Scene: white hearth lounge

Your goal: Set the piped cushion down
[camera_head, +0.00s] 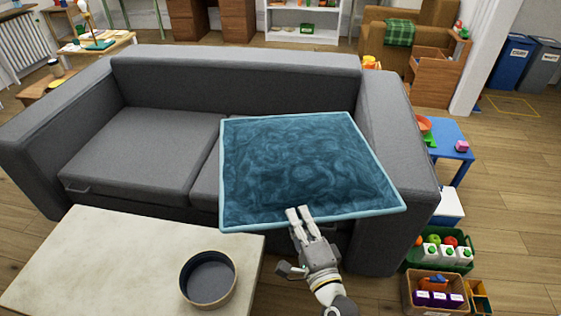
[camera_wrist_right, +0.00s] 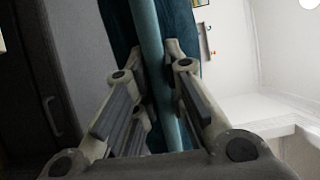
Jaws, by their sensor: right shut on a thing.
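The piped cushion (camera_head: 305,165) is a large teal square with light blue piping. In the head view it is over the right seat of the grey sofa (camera_head: 150,145), its front edge reaching past the seat front. I cannot tell whether it touches the seat. My right gripper (camera_head: 298,213) is shut on the cushion's front edge. In the right wrist view the piped edge of the cushion (camera_wrist_right: 150,50) runs between the fingers of my right gripper (camera_wrist_right: 150,85). My left gripper is in neither view.
A pale low table (camera_head: 130,255) with a dark round bowl (camera_head: 208,280) stands in front of the sofa on the left. A green crate (camera_head: 440,262) of cartons and fruit and a brown box (camera_head: 432,298) stand at the right. The sofa's left seat is clear.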

